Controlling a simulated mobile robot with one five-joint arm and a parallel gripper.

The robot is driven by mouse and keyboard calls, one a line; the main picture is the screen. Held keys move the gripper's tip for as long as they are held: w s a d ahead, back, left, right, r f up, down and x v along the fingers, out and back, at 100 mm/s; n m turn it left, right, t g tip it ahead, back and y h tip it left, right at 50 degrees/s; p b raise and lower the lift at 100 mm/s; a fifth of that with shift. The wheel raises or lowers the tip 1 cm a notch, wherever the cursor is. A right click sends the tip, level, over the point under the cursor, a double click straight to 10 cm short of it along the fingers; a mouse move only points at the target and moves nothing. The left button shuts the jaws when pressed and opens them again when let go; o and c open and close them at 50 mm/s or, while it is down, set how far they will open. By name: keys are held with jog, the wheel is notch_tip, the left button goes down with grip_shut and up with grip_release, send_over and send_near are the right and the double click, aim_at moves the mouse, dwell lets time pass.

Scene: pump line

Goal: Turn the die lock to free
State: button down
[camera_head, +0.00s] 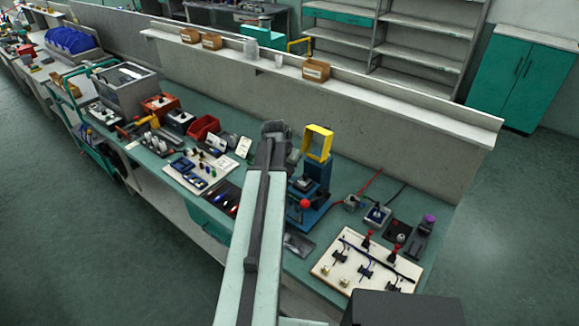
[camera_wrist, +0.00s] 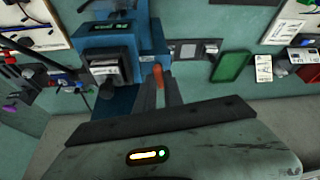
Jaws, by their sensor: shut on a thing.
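The blue press (camera_head: 313,190) with a yellow guard frame (camera_head: 319,143) and a red ball knob (camera_head: 304,203) stands on the bench right of my arm. The wrist view shows the blue press body (camera_wrist: 118,40) at upper left, with a metal die block (camera_wrist: 110,66) on it. My gripper (camera_wrist: 160,88) is beside the press, its dark fingers shut on a small orange-red lever (camera_wrist: 158,72), which looks like the die lock. Most of the lever is hidden between the fingers, and its lock setting cannot be read. In the head view my arm hides the gripper.
A cream board (camera_head: 365,262) with red-topped parts and cables lies right of the press. A red bin (camera_head: 203,127) and a tool board (camera_head: 198,172) are to the left. A low wall with a ledge (camera_head: 400,100) runs behind the bench.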

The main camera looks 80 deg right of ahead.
jog(key=n, duration=0.1)
jog(key=n+t, duration=0.1)
jog(key=n, duration=0.2)
jog(key=shift+s+a+t, duration=0.2)
jog(key=shift+s+t, duration=0.1)
jog(key=shift+t, duration=0.1)
jog(key=shift+s+n+t, duration=0.15)
jog(key=shift+n+t, duration=0.45)
jog(key=shift+n, duration=1.2)
jog(key=shift+d+n, duration=0.1)
jog(key=shift+n, duration=0.2)
jog(key=c, duration=1.4)
grip_release()
jog(key=shift+s, duration=0.1)
jog(key=shift+c, duration=0.2)
jog(key=p+v, duration=0.7)
jog(key=v, duration=0.1)
